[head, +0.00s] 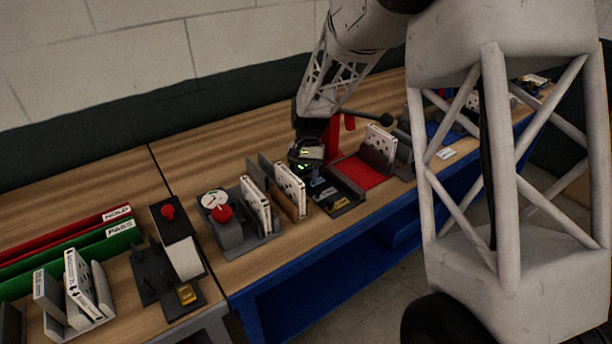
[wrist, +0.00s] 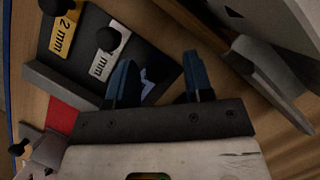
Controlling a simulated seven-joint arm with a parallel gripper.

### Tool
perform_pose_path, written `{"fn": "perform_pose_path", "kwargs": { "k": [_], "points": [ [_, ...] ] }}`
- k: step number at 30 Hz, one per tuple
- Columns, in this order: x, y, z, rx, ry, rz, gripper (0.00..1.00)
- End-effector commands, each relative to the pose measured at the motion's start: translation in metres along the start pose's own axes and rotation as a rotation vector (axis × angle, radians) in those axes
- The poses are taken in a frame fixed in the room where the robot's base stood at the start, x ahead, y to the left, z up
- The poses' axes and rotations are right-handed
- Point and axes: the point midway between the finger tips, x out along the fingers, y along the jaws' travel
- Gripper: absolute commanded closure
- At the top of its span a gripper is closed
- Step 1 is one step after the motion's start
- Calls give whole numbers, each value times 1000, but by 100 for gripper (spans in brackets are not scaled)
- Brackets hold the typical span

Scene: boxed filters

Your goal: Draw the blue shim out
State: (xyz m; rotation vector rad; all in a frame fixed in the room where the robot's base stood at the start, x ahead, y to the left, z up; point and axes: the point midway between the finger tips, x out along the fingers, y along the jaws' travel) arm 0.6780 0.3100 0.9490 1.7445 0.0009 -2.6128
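The shim holder is a dark block on the bench, seen in the head view (head: 352,192) and the wrist view (wrist: 88,42). In the wrist view it carries a yellow plate (wrist: 63,27) marked 2 mm and a pale plate (wrist: 103,66) marked 1 mm, each near a black knob. A small blue patch (wrist: 149,78), likely the blue shim, shows at its end beside my left finger; the rest is hidden. My gripper (wrist: 158,77) has its two blue-grey fingers apart with nothing visibly held between them. In the head view my gripper (head: 306,168) is low over the holder's back end.
Boxed filters in a rack (head: 288,190) stand just left of my gripper. A red pad (head: 362,172) and another boxed filter (head: 381,142) lie right. A red-knobbed fixture (head: 222,213), green bin (head: 75,250) and red bin (head: 65,235) stand farther left.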

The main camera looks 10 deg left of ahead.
Motion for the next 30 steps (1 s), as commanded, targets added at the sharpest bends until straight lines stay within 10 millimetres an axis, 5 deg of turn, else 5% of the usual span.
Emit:
{"fn": "perform_pose_path", "kwargs": {
  "k": [13, 30],
  "points": [
    [-9, 1, 0, 0, 1, 0, 53],
    [-72, 0, 0, 0, 1, 0, 53]
  ]
}}
